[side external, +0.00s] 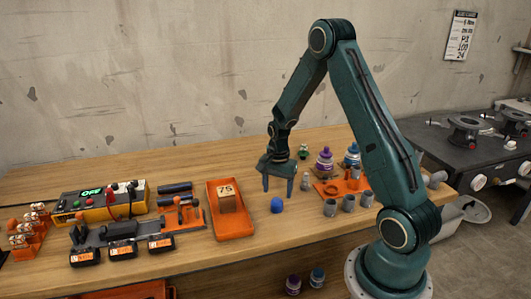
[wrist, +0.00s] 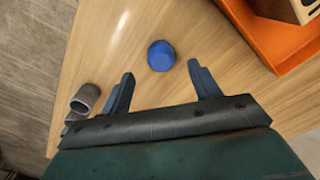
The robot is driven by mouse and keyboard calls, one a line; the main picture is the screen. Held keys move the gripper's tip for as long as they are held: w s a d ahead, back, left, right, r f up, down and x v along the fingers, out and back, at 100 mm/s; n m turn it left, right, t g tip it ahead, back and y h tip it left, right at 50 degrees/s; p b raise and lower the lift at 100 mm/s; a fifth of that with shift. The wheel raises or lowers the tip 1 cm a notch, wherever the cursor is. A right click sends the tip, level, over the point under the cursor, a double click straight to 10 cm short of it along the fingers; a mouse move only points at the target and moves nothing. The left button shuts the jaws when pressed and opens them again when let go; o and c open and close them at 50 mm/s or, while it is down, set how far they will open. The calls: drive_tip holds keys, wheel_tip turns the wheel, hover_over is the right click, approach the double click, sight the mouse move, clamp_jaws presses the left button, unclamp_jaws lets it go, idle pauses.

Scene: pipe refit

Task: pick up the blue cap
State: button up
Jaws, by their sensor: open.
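The blue cap (side external: 277,205) stands alone on the wooden table, just right of the orange tray. In the wrist view the blue cap (wrist: 161,55) lies ahead of the fingertips, roughly midway between them and slightly left. My gripper (side external: 279,188) is open and empty, pointing down above the table near the cap. In the wrist view both fingers of the gripper (wrist: 161,75) are spread apart, and neither touches the cap.
An orange tray (side external: 233,235) with a box marked 75 stands left of the cap. Grey pipe pieces (side external: 330,207) stand to the right, near an orange fixture, with purple and blue bottles (side external: 324,160) behind. Bare wood surrounds the cap.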

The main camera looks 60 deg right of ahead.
sight(277, 199)
drive_tip(key=shift+f, duration=0.15)
drive_tip(key=shift+w+f, duration=0.1)
drive_tip(key=shift+f, duration=2.35)
drive_tip(key=c, duration=1)
drive_tip(key=shift+c, duration=0.2)
drive_tip(key=shift+r, duration=0.1)
wheel_tip(277, 199, up, 20)
